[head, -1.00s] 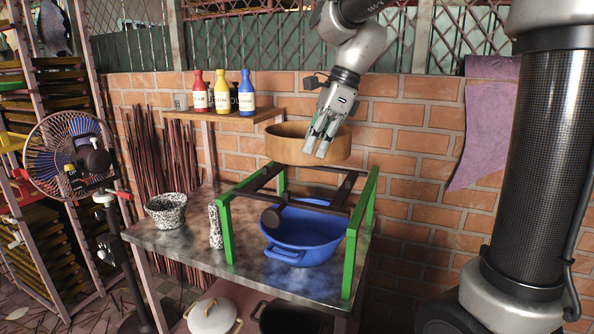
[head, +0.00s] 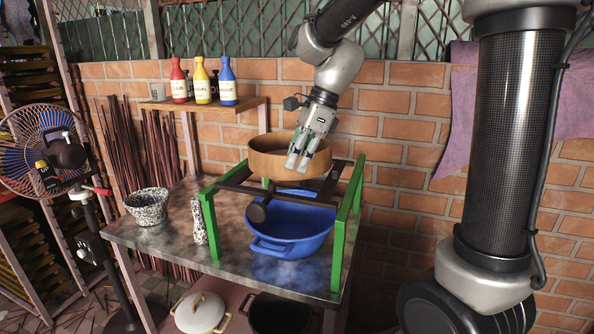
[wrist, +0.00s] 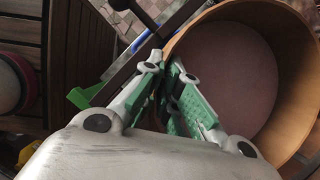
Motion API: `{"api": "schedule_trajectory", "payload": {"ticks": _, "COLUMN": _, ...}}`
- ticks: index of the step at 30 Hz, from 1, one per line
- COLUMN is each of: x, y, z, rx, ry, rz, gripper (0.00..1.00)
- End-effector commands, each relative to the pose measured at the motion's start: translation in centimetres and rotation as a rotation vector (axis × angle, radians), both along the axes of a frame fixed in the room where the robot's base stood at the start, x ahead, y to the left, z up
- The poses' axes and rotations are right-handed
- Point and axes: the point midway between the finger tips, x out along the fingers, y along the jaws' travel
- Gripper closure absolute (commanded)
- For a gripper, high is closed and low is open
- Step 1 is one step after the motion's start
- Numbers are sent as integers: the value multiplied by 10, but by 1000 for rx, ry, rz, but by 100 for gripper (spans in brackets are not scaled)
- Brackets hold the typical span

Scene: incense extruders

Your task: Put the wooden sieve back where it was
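The wooden sieve (head: 268,160), a round light-wood ring, is level above the back part of a green-legged frame (head: 338,235) with dark crossbars. I cannot tell whether it touches the bars. My gripper (head: 300,163) points down with its fingers at the sieve's near right rim. In the wrist view, the gripper's green-padded fingers (wrist: 172,75) pinch the wall of the sieve (wrist: 290,50), whose pale round mesh shows inside.
A blue basin (head: 290,225) stands under the frame on the metal table (head: 165,240). A speckled mortar (head: 147,206) and a speckled pestle (head: 198,222) stand left. Several bottles (head: 201,82) stand on a wooden shelf (head: 240,103) against the brick wall. A fan (head: 45,150) is far left.

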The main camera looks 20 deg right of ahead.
Motion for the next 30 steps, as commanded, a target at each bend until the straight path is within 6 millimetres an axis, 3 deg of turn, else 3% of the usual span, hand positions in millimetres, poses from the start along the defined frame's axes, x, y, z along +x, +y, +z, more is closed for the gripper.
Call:
{"api": "schedule_trajectory", "payload": {"ticks": 4, "x": 0, "y": 0, "z": -22, "rx": -1, "ry": 0, "rz": -1, "gripper": 100}}
{"api": "schedule_trajectory", "payload": {"ticks": 11, "x": 0, "y": 0, "z": -26, "rx": 0, "ry": -1, "rz": 0, "gripper": 100}}
{"api": "schedule_trajectory", "payload": {"ticks": 16, "x": 0, "y": 0, "z": -26, "rx": 0, "ry": 0, "rz": 0, "gripper": 73}}
{"api": "schedule_trajectory", "payload": {"ticks": 27, "x": 0, "y": 0, "z": -30, "rx": 0, "ry": 0, "rz": -1, "gripper": 73}}
{"api": "schedule_trajectory", "payload": {"ticks": 30, "x": 1, "y": -6, "z": -15, "rx": 0, "ry": -6, "rz": -2, "gripper": 73}}
